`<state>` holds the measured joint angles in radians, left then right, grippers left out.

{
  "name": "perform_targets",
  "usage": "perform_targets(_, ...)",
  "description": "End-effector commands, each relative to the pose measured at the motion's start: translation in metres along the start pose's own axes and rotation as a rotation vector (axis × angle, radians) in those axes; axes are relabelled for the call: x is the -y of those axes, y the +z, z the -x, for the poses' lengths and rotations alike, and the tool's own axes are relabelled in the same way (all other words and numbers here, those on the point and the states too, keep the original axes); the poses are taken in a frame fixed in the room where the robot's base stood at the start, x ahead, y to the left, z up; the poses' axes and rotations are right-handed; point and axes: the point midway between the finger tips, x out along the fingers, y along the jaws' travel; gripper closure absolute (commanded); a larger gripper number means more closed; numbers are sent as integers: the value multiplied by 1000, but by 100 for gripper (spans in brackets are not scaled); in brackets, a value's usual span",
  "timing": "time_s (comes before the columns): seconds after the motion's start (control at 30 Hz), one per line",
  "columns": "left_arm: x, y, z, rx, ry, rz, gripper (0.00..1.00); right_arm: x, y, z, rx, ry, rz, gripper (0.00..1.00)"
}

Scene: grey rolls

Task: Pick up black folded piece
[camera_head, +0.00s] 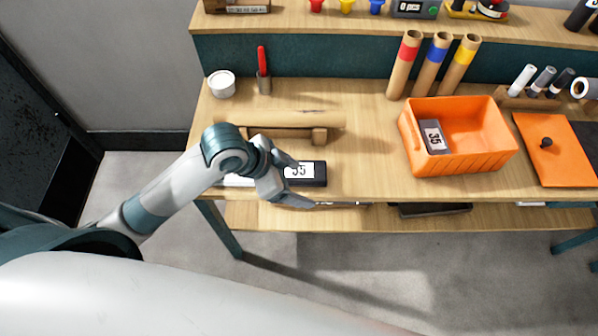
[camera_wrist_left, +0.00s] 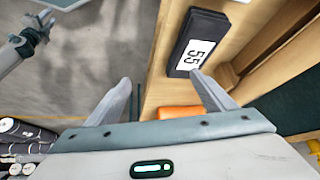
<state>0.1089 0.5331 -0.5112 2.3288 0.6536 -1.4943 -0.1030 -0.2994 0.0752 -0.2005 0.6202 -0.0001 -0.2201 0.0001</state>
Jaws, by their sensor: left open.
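The black folded piece (camera_head: 318,174) lies flat near the front edge of the workbench, with a white label reading 55. It also shows in the left wrist view (camera_wrist_left: 198,42), above and between the fingers and off toward the right one. My left gripper (camera_head: 303,184) is open and empty, with its fingers around the label end in the head view; contact cannot be told. Its spread fingers show in the left wrist view (camera_wrist_left: 160,82).
An orange bin (camera_head: 475,163) holding a grey piece labelled 35 (camera_head: 433,137) stands to the right. A wooden roll holder (camera_head: 290,130) sits just behind the black piece. Cardboard tubes (camera_head: 430,65), a white tub (camera_head: 222,84) and an orange board (camera_head: 556,150) are further off. A lower shelf (camera_head: 430,220) runs below.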

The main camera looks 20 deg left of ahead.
Motion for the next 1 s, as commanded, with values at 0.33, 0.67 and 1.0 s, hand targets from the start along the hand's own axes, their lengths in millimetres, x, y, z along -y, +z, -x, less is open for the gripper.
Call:
perform_targets(0.33,44,-24,44,75,91,-225,23,-3,1,1,1,3,1,69)
perform_targets(0.67,82,-23,97,165,148,-293,23,-7,2,1,2,7,2,69)
perform_targets(1.0,88,-22,110,182,163,-294,23,-6,2,1,2,6,2,69)
